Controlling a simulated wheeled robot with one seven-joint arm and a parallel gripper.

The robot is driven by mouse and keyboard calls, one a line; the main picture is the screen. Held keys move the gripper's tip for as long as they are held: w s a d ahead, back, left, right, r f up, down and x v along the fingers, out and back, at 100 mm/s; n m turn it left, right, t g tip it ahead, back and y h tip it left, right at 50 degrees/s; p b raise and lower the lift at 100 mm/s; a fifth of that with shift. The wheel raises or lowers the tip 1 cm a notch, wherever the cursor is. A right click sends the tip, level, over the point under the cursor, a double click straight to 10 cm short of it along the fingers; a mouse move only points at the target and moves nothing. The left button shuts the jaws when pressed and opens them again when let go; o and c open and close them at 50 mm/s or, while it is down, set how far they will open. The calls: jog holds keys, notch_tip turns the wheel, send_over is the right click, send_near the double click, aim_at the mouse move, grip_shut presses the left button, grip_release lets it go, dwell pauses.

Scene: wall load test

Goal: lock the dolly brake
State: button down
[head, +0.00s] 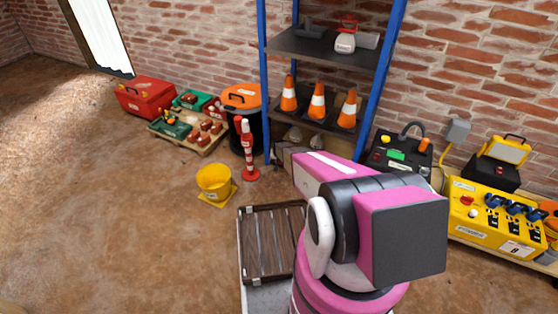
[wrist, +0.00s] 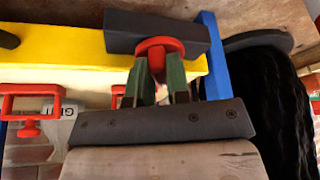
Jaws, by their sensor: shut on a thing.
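In the wrist view my gripper (wrist: 162,82) has its green fingers closed around a red rounded knob (wrist: 160,46). The knob sits against a dark grey block (wrist: 195,33) at the end of a yellow beam (wrist: 75,50). Whether this knob is the dolly brake cannot be told from the frames. In the head view my pink arm hides the gripper and what it holds. No dolly can be clearly identified in either view.
A blue shelf (head: 397,45) holds orange cones (head: 317,102). A slatted wooden platform (head: 271,227) is close by. A yellow power box (head: 490,218) is at right. Floor at left is clear.

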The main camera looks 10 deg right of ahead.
jog(key=n, duration=0.1)
jog(key=n+y, duration=0.1)
jog(key=n, duration=0.2)
jog(key=shift+d+y, duration=0.3)
jog(key=shift+y, duration=0.1)
jog(key=shift+w+d+n+y, duration=0.1)
jog(key=shift+n+y, duration=0.2)
jog(key=shift+n, duration=0.75)
jog(key=shift+d+n+y, duration=0.1)
jog(key=shift+n+y, duration=0.2)
jog(key=shift+n, duration=0.75)
jog(key=shift+g, duration=0.4)
jog(key=c, duration=1.1)
grip_release()
